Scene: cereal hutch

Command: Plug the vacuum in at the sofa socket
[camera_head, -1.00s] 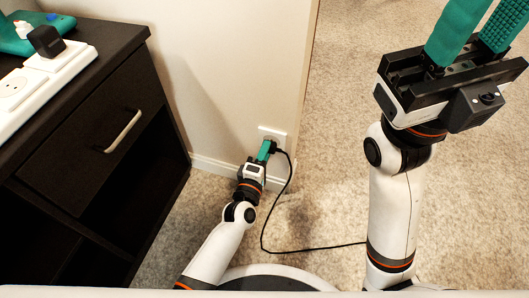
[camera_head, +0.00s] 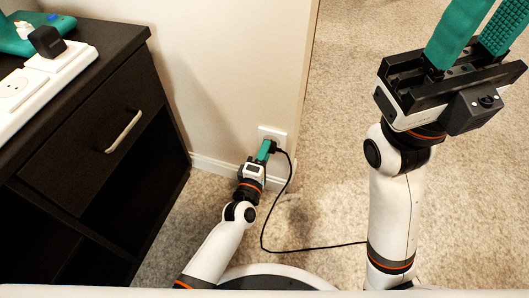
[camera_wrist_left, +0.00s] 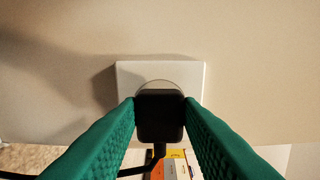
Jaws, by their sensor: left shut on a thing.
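A white wall socket plate (camera_head: 272,136) is low on the wall near its right corner. My left gripper (camera_head: 266,150) is at the socket with its green fingers shut on a black plug (camera_head: 275,147). In the left wrist view the plug (camera_wrist_left: 160,116) sits between the fingertips, in front of the round recess of the socket (camera_wrist_left: 190,78). The plug hides most of the recess, and I cannot tell how deep it sits. A black cord (camera_head: 266,222) loops from the plug over the carpet to behind my right arm. My right gripper (camera_head: 481,28) is raised, fingers apart and empty; its tips are out of frame.
A dark cabinet (camera_head: 90,140) stands at the left. On it are a white power strip (camera_head: 35,78) with a black plug (camera_head: 46,40) and a teal object (camera_head: 20,38). Carpet (camera_head: 330,150) right of the wall corner is clear. An orange-and-yellow item (camera_wrist_left: 172,166) shows below the plug.

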